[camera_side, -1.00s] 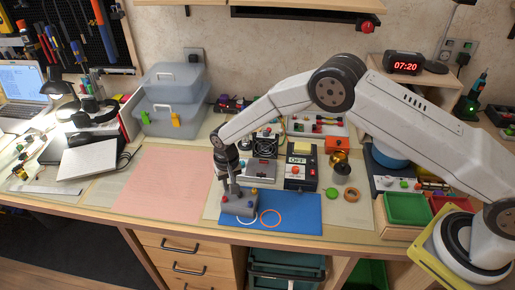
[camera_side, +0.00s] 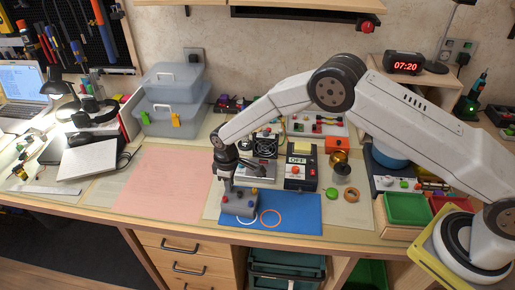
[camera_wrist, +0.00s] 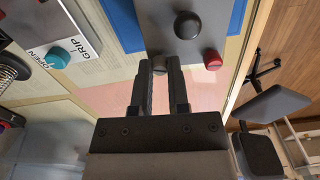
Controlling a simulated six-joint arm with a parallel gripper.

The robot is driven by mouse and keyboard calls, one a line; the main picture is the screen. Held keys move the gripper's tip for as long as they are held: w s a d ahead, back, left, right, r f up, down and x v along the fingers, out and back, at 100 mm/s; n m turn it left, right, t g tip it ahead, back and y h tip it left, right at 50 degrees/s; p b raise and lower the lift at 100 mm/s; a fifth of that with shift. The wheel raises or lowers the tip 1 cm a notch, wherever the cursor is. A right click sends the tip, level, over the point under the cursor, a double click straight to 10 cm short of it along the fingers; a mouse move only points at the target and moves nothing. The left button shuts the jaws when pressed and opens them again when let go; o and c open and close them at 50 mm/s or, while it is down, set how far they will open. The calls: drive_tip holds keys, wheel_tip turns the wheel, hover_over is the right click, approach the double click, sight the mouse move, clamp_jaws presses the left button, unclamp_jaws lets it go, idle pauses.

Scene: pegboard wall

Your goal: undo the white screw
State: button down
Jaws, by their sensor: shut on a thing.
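The grey block (camera_side: 240,208) sits on the blue mat (camera_side: 292,212) in the side view, with small coloured screw heads on top. In the wrist view the block (camera_wrist: 208,42) carries a black knob (camera_wrist: 188,25) and a red screw (camera_wrist: 213,61). My gripper (camera_side: 229,192) points down at the left part of the block. In the wrist view my gripper's (camera_wrist: 160,62) fingers are close together at the block's edge. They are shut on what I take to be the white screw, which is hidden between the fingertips.
A white ring and an orange ring (camera_side: 270,218) lie on the mat beside the block. Behind stand a box with a teal button (camera_wrist: 57,58) marked OPEN and GRIP and a switch box (camera_side: 298,172) marked OFF. The pink sheet (camera_side: 165,181) to the left is clear.

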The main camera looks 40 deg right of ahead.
drive_tip(key=shift+n, duration=1.7)
drive_tip(key=c, duration=0.6)
unclamp_jaws()
drive_tip(key=shift+r, duration=0.1)
drive_tip(key=shift+r, duration=3.85)
